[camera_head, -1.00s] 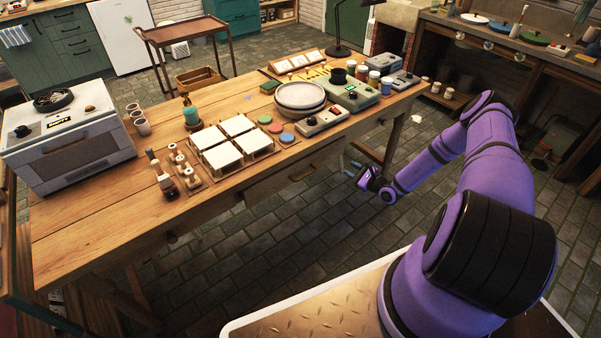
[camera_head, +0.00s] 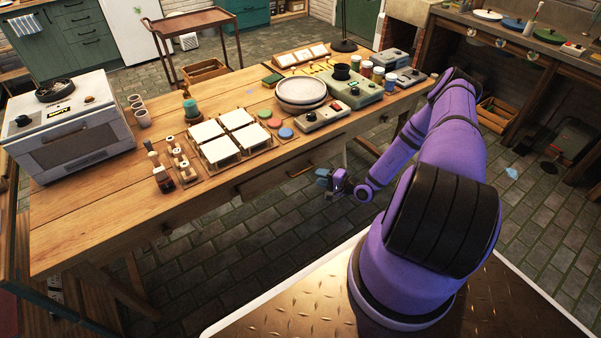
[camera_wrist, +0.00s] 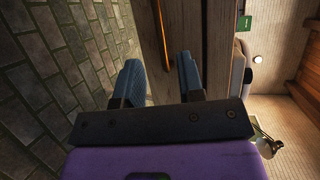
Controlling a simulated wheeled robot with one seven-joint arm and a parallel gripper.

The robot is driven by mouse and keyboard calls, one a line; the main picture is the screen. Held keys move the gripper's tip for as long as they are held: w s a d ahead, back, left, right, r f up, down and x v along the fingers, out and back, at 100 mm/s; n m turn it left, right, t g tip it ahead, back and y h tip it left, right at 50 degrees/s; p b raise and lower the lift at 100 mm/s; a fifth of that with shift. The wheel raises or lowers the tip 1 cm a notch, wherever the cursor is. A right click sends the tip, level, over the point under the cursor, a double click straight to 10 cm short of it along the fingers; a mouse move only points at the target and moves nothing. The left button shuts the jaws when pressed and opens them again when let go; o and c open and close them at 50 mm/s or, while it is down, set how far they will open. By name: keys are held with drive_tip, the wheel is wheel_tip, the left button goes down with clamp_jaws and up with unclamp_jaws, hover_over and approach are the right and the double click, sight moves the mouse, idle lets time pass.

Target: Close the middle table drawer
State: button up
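The wooden table's middle drawer (camera_head: 275,181) is in the long front side, with a brass-coloured handle (camera_head: 300,170). Its front seems to stand slightly out from the table, but how far I cannot tell. My gripper (camera_head: 324,179) is just right of the handle, in front of the table side and below the top. In the wrist view my gripper's two blue-grey fingers (camera_wrist: 160,78) are wide apart with nothing between them. Beyond them are a wooden face (camera_wrist: 195,30) and a thin orange-brown bar (camera_wrist: 163,35), which looks like the handle. I see no contact.
The tabletop (camera_head: 95,215) holds white tiles (camera_head: 222,138), stacked plates (camera_head: 301,92), jars and a white oven (camera_head: 72,125). Table legs stand below. Stone floor (camera_head: 235,255) is free between the table and my base. A workbench (camera_head: 520,55) stands at the right.

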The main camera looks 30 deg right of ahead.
sight(304, 172)
drive_tip(key=x, duration=0.8)
drive_tip(key=shift+w, duration=0.25)
clamp_jaws()
